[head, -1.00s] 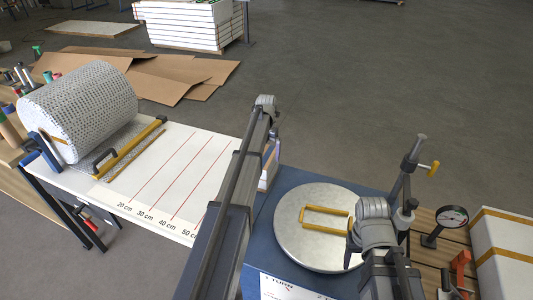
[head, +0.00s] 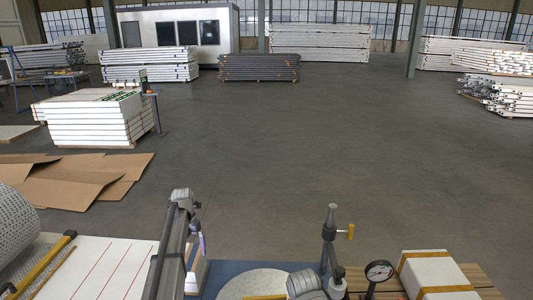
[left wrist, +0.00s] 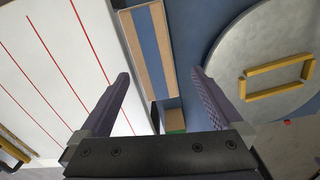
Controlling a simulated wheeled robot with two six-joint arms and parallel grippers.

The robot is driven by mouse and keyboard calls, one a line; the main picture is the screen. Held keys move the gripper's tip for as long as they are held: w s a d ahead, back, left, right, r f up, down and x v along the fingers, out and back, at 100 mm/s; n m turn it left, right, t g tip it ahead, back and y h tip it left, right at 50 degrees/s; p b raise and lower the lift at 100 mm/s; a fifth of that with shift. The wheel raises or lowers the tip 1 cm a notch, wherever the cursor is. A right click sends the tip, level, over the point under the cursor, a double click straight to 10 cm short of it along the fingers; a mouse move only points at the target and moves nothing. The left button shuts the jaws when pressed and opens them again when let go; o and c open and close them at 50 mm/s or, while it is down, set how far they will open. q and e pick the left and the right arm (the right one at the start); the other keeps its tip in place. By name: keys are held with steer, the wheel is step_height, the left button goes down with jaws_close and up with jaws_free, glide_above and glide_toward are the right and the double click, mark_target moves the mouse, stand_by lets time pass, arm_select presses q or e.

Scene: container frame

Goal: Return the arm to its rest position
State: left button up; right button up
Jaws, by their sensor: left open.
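My left arm (head: 170,245) reaches forward from the bottom edge in the head view, with its joint raised near the front of the work table. My left gripper (left wrist: 157,82) is open and empty in the left wrist view, its two purple-grey fingers spread apart. It is above the strip between the white lined board (left wrist: 40,65) and the round grey plate (left wrist: 240,55). My right arm (head: 305,284) shows only as a grey joint at the bottom edge; its gripper is not visible.
A yellow frame (left wrist: 275,91) lies on the plate. A dark post with a yellow handle (head: 329,235), a round dial (head: 379,271) and a white box with tan bands (head: 437,272) stand to the right. A mesh-wrapped roll (head: 12,225) is at left. Open floor lies beyond.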

arm_select(q)
steer(key=s+d+n+y, duration=0.1)
steer(key=s+d+n, duration=2.7)
steer(key=n, duration=0.5)
steer(key=shift+s+d, duration=0.4)
steer(key=shift+s, duration=0.65)
steer(key=shift+r, duration=0.1)
